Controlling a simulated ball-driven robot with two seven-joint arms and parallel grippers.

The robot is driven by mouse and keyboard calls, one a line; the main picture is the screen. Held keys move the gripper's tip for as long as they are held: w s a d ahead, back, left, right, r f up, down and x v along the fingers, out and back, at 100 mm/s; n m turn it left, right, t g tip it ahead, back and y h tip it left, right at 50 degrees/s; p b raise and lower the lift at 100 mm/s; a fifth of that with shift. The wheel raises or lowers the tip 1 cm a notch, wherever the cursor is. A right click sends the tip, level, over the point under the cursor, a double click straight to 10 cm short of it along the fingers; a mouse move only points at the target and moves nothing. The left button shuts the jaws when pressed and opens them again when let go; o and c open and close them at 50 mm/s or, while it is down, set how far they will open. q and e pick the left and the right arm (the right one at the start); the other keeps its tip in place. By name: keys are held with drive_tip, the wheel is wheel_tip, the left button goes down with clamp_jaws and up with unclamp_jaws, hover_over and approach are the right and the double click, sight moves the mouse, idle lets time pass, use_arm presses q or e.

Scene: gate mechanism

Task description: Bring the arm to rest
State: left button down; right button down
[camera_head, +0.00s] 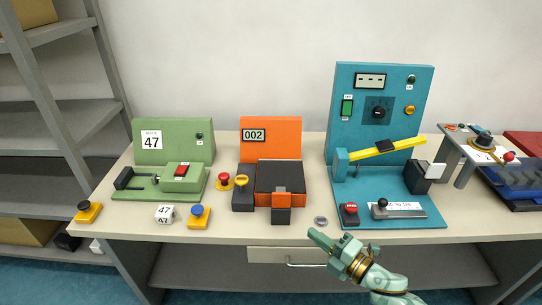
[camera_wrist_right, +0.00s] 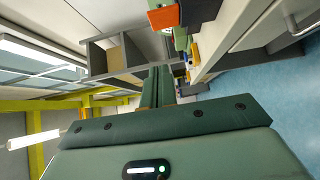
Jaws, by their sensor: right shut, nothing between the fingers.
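A teal gate unit (camera_head: 345,100) stands at the right of the table. Its yellow bar (camera_head: 405,145) runs from a blue pivot block (camera_head: 341,165) on the left and tilts slightly up to the right, with a black piece on it. The bar's free end is above and apart from a dark post with a white plate (camera_head: 418,178). My right gripper (camera_head: 316,236) is shut and empty in front of the table's front edge, below the unit. Its closed fingers also show in the right wrist view (camera_wrist_right: 158,88). My left gripper is not in view.
On the teal base are a red button (camera_head: 349,212) and a black-knobbed lever (camera_head: 382,206). A small grey disc (camera_head: 321,221) lies near the table's front edge. An orange machine (camera_head: 270,140) and a green machine (camera_head: 165,150) stand left. A drawer (camera_head: 285,255) is below.

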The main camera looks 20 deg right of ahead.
drive_tip(key=s+d+f+m+g+h, duration=0.2)
drive_tip(key=s+d+f+m+h, duration=0.15)
drive_tip(key=f, duration=0.45)
drive_tip(key=s+d+f+m+g+h, duration=0.25)
drive_tip(key=f+m, duration=0.25)
drive_tip(key=f, duration=0.4)
drive_tip(key=s+d+f+m+g+h, duration=0.1)
drive_tip(key=s+d+f+m+h, duration=0.1)
drive_tip(key=s+d+f+m, duration=0.45)
drive_tip(key=s+a+f+m+g+h, duration=0.1)
drive_tip(key=s+a+f+m+g, duration=0.2)
drive_tip(key=s+f, duration=0.7)
drive_tip(key=s+a+f+g, duration=0.2)
drive_tip(key=s, duration=0.5)
drive_tip(key=s+a+f+m+g, duration=0.1)
drive_tip(key=s+a+f+g, duration=0.1)
drive_tip(key=s, duration=0.6)
drive_tip(key=s+a+f+m+g, duration=0.1)
drive_tip(key=s+a+f+g, duration=0.1)
drive_tip(key=s, duration=0.6)
drive_tip(key=shift+s+a+f+g, duration=0.2)
drive_tip(key=shift+a+f+g, duration=0.15)
drive_tip(key=shift+a+f, duration=0.5)
drive_tip(key=shift+d+f, duration=0.1)
